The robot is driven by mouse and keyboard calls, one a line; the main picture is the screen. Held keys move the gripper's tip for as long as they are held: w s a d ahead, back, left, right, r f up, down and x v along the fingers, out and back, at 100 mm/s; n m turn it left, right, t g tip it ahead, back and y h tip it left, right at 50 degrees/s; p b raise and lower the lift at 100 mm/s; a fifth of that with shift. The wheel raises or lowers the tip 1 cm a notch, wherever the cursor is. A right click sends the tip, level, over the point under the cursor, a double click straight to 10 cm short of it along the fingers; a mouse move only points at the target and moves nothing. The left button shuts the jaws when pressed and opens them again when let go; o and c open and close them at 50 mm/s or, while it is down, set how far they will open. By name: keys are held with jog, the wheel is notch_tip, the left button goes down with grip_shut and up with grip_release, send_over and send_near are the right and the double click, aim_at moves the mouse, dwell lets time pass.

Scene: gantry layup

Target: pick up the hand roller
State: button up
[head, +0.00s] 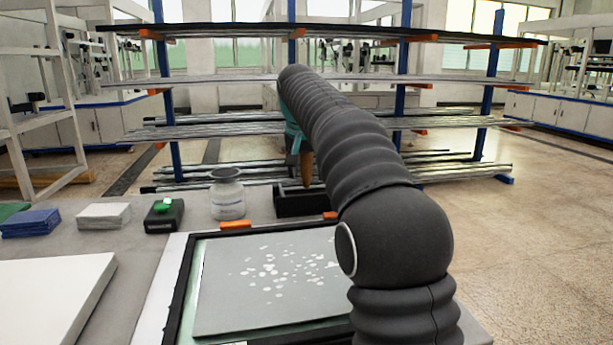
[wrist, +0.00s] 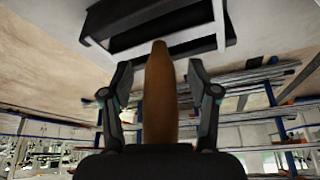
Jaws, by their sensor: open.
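A brown, tapered handle, which I take to be the hand roller's (wrist: 158,100), shows between the fingers of my open gripper (wrist: 160,78) in the wrist view. A gap shows on each side of it, and its lower end is hidden behind the dark gripper body. In the head view the brown piece (head: 306,168) points down just above a black open holder (head: 300,203), beneath my gripper (head: 293,135), which my arm mostly hides. The holder also shows in the wrist view (wrist: 150,38), beyond the handle's narrow end. No roller head can be made out.
Farther left are a black device with a green top (head: 164,214), a white stack (head: 103,215) and a blue stack (head: 31,222). A grey sheet (head: 230,300) lies in front. A rack (head: 170,100) stands behind.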

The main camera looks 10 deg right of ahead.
aim_at(307, 186)
grip_shut()
jog(key=shift+r, duration=0.15)
jog(key=shift+r, duration=1.9)
jog(key=s+d+r, duration=0.7)
jog(key=s+d, duration=0.1)
jog(key=shift+s, duration=0.2)
